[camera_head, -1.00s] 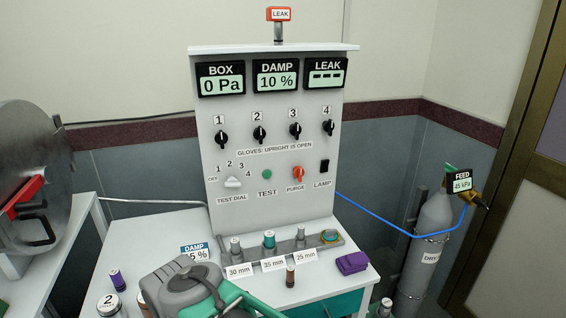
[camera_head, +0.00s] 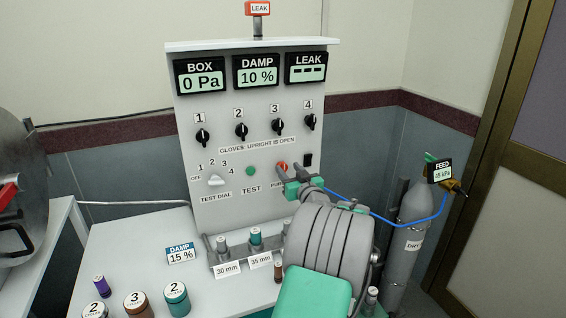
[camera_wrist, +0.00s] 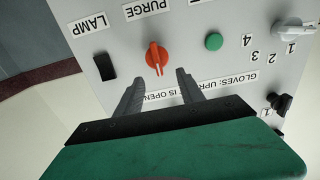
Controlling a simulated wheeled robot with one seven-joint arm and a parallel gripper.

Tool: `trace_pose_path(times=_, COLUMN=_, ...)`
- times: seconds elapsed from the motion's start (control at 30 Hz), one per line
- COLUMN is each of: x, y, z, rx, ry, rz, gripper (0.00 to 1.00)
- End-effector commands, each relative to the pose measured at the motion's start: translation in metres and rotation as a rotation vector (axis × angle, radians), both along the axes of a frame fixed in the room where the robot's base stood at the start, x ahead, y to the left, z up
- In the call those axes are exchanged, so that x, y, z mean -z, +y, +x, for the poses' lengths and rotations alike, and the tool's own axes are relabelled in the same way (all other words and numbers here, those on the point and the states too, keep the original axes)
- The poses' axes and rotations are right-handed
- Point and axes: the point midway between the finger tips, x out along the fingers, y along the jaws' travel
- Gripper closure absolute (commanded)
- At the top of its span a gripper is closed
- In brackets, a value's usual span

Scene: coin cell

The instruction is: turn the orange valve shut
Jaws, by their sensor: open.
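The orange valve (camera_head: 282,167) is a small knob on the panel front, under the glove valves and above the "PURGE" label. The wrist view shows the orange valve (camera_wrist: 155,58) whole, with its pointer nearly in line with the picture's vertical. My gripper (camera_wrist: 158,80) is open, with two grey fingers pointing at the panel and the valve just beyond and between their tips. In the head view my gripper (camera_head: 290,178) is at the panel beside the valve and covers part of the label. I cannot tell whether a finger touches the valve.
The green test button (camera_wrist: 214,41) and black lamp switch (camera_wrist: 105,66) flank the valve. Black glove valves (camera_head: 278,126) sit above it. The grey panel (camera_head: 185,100) reads BOX 0 Pa. Capped jars (camera_head: 176,298) stand on the table. A gas cylinder (camera_head: 408,265) stands at right.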

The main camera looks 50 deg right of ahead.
Motion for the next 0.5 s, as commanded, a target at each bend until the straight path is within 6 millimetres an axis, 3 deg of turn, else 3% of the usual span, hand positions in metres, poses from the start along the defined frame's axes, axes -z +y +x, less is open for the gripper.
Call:
trace_pose_path(times=0.2, x=-0.002, y=-0.020, z=0.036, rx=-0.002, ry=0.001, rz=0.002, gripper=0.55)
trace_pose_path(times=0.5, x=-0.001, y=-0.026, z=0.045, rx=0.000, ry=0.002, rz=0.001, gripper=0.55)
